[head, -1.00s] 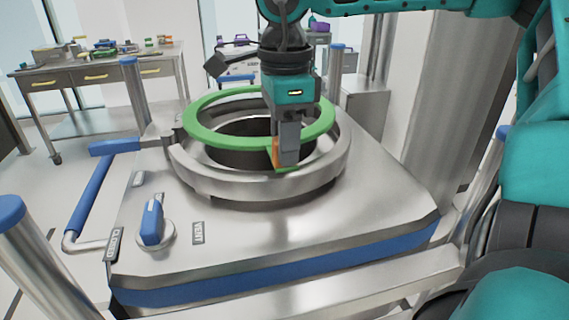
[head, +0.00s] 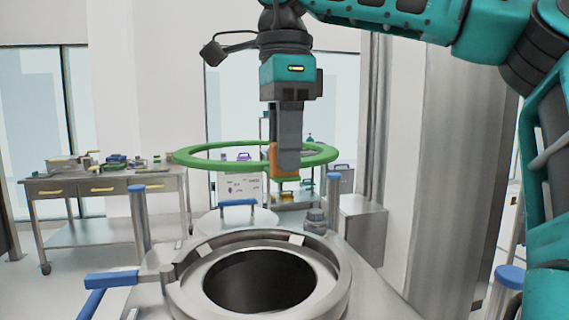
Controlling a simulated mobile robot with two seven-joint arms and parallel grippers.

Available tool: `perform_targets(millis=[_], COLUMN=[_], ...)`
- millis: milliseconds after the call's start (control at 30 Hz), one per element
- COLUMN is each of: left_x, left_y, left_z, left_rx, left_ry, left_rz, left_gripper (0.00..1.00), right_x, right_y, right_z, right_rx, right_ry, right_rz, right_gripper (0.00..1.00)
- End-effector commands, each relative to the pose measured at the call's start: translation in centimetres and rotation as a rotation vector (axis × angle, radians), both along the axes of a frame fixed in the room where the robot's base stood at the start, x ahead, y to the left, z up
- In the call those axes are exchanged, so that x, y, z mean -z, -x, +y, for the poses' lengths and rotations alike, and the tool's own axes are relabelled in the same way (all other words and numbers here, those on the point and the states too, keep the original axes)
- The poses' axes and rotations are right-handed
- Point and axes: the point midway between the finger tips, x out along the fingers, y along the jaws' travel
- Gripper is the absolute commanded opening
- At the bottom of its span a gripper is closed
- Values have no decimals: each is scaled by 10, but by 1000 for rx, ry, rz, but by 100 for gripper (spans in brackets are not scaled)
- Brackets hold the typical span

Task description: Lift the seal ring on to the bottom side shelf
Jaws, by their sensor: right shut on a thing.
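The green seal ring (head: 213,163) hangs roughly level in the air above the round steel opening of the machine. The ring is clear of the machine's steel collar (head: 330,285), and the dark hole inside the collar shows. My left gripper is not in view. I cannot tell which surface is the bottom side shelf.
Blue-capped posts (head: 138,205) and (head: 333,200) rise beside the machine. A blue handle (head: 111,279) sticks out at its left. A steel table (head: 60,190) with several items stands at the back left. A shelf rack (head: 290,198) stands behind the ring.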

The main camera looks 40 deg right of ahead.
Motion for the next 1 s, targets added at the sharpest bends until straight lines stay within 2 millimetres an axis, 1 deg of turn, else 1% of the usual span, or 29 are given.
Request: perform_targets(millis=[433,767,1000], left_x=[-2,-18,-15], left_y=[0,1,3], left_z=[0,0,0], left_rx=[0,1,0], left_ry=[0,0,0], left_rz=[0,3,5], left_gripper=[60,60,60], right_x=[-4,-23,-35], right_y=[0,0,-1], right_z=[0,0,0], right_rx=[0,1,2], right_ry=[0,0,1], right_rz=[-2,-2,-3], right_gripper=[0,0,0])
